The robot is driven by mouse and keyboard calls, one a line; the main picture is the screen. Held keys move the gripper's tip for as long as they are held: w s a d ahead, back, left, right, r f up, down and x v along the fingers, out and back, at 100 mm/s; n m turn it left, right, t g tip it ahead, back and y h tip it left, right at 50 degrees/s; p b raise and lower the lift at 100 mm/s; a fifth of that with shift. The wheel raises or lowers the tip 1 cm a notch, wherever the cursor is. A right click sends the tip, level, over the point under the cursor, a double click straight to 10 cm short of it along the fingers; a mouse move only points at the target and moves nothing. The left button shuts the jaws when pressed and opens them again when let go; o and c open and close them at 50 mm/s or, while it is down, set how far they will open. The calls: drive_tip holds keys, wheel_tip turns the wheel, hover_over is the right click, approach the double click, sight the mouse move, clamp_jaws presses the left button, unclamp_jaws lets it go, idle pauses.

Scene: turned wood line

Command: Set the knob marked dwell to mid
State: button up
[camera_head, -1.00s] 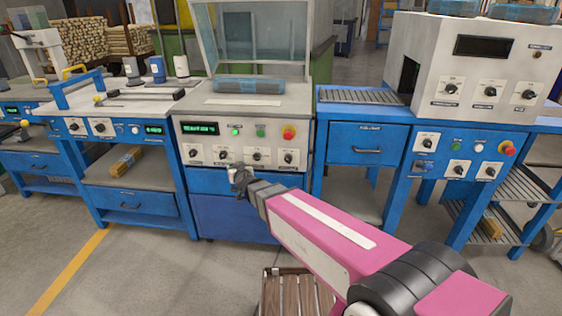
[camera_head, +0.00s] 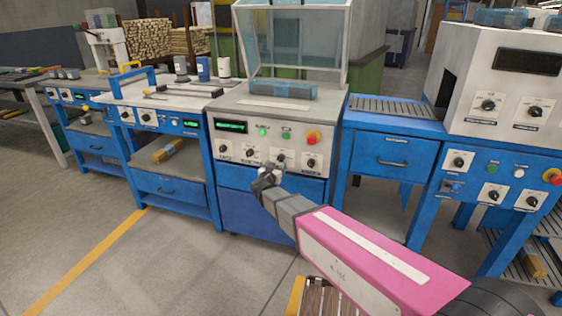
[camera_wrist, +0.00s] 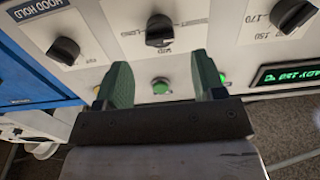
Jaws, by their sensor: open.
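The press-like machine's white control panel (camera_head: 238,160) carries a row of black knobs under a green display; no label reading dwell is legible in either view. In the wrist view the panel appears upside down. My open gripper (camera_wrist: 165,84) has its two green fingers either side of a green button (camera_wrist: 161,86), apart from the knobs and holding nothing. A middle knob (camera_wrist: 160,30) is beyond the fingertips; a knob marked HOOD HOLD (camera_wrist: 64,50) is at left.
A third knob (camera_wrist: 288,18) with a 150 to 170 scale is at right in the wrist view. A red stop button (camera_head: 313,138) is on the panel. A blue conveyor bench (camera_head: 390,155) stands right, a blue workbench (camera_head: 165,185) left.

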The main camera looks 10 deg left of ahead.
sight(280, 160)
drive_tip(key=w, duration=0.5)
drive_tip(key=shift+w+d, duration=0.2)
drive_tip(key=shift+w, duration=0.2)
drive_tip(key=c, duration=0.9)
